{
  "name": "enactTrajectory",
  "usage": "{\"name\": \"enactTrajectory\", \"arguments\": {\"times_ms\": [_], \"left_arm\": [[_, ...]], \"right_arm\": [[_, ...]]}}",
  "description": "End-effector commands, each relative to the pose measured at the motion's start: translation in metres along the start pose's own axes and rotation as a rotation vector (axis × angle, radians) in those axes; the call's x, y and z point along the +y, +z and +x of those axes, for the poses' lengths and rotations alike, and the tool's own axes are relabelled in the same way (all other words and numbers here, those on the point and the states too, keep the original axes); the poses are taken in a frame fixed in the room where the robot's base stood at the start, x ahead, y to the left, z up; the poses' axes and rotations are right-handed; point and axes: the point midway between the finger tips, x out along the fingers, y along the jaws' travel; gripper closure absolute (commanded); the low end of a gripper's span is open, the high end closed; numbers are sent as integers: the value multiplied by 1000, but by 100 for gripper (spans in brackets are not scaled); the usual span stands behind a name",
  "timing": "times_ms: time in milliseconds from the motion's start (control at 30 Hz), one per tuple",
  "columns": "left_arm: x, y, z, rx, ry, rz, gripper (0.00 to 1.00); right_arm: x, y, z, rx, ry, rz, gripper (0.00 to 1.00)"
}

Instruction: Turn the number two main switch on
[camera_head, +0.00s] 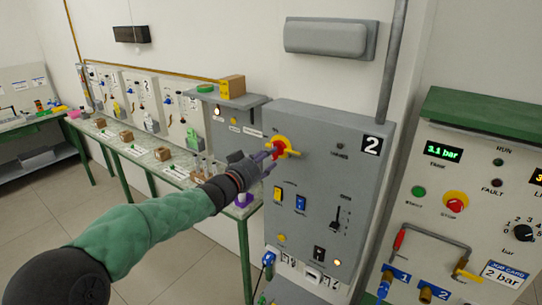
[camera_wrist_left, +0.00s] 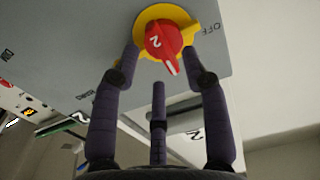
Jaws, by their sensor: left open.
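The number two main switch is a red knob (camera_head: 279,148) on a yellow disc, at the upper left of the grey panel (camera_head: 318,125) marked 2. In the left wrist view the red knob (camera_wrist_left: 163,40) carries a white 2 and a white pointer line aimed down and slightly right. The word OFF shows at the upper right of the yellow disc (camera_wrist_left: 148,14). My left gripper (camera_head: 270,156) is open at the switch. In the wrist view its fingertips (camera_wrist_left: 163,58) stand on both sides of the knob; I cannot tell whether they touch it. My right gripper is out of view.
A control cabinet (camera_head: 478,165) reading 3.1 bar stands at right. A green-legged workbench (camera_head: 244,262) with several small items runs along the left wall.

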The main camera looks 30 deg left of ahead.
Motion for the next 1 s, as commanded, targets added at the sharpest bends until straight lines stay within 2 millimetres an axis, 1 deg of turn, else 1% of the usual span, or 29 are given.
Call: {"name": "enactTrajectory", "arguments": {"times_ms": [33, 200, 400, 500, 600, 1000], "left_arm": [[-2, -1, -12, 1, -4, 1, 55], [-2, -1, -46, 1, -4, 1, 55], [-1, 0, -76, 0, -3, 2, 55], [-1, 0, -85, 0, -2, 0, 55], [-1, 0, -89, 0, -1, 1, 55], [0, 0, -90, -1, 0, 0, 55]], "right_arm": [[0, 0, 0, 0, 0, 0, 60], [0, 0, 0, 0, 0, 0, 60], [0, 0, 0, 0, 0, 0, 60], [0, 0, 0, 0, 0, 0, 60], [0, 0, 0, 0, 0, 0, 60], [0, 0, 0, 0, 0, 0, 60]]}}
